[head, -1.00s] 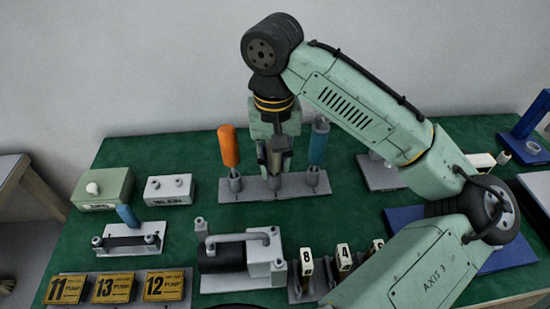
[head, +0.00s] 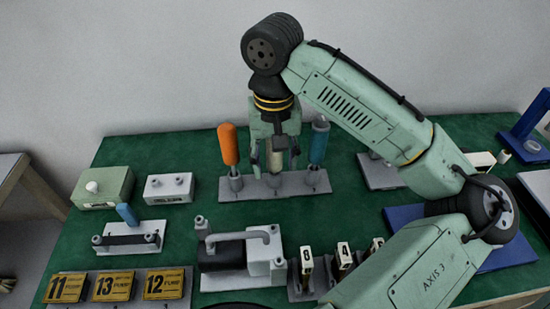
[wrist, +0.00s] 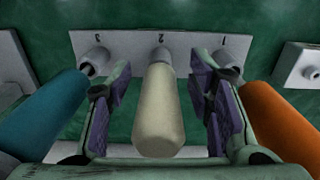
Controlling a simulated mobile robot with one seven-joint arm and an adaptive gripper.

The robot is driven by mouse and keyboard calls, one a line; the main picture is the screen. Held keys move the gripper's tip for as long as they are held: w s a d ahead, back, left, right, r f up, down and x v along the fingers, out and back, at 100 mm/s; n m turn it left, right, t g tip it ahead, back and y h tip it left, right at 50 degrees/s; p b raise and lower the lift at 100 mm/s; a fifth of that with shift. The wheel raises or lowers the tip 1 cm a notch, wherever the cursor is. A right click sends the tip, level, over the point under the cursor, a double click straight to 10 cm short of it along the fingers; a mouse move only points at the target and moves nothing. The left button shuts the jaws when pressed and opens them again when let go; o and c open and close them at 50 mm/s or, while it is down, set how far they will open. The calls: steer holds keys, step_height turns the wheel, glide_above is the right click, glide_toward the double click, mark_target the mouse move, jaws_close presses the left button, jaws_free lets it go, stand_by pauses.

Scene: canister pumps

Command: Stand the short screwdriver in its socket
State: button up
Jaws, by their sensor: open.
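A cream-handled screwdriver (wrist: 158,110) stands at the middle position, marked 2, of a grey socket rack (wrist: 118,42). The rack also shows in the head view (head: 258,190). My gripper (head: 275,162) is over the middle of the rack. In the wrist view its purple-padded fingers (wrist: 160,88) are open on both sides of the cream handle, with a gap on each side. An orange-handled screwdriver (head: 229,145) stands at position 1 and a blue-handled one (head: 319,142) at position 3. My gripper mostly hides the cream screwdriver in the head view.
The orange and blue handles flank my fingers closely. A pump (head: 240,255) stands in front of the rack. A green box (head: 103,188) and a grey block (head: 168,189) are to the left. Numbered yellow blocks (head: 115,286) line the front left.

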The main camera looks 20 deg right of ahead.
step_height(320, 180, up, 12)
steer(key=shift+r, duration=0.1)
stand_by(0.5)
stand_by(0.5)
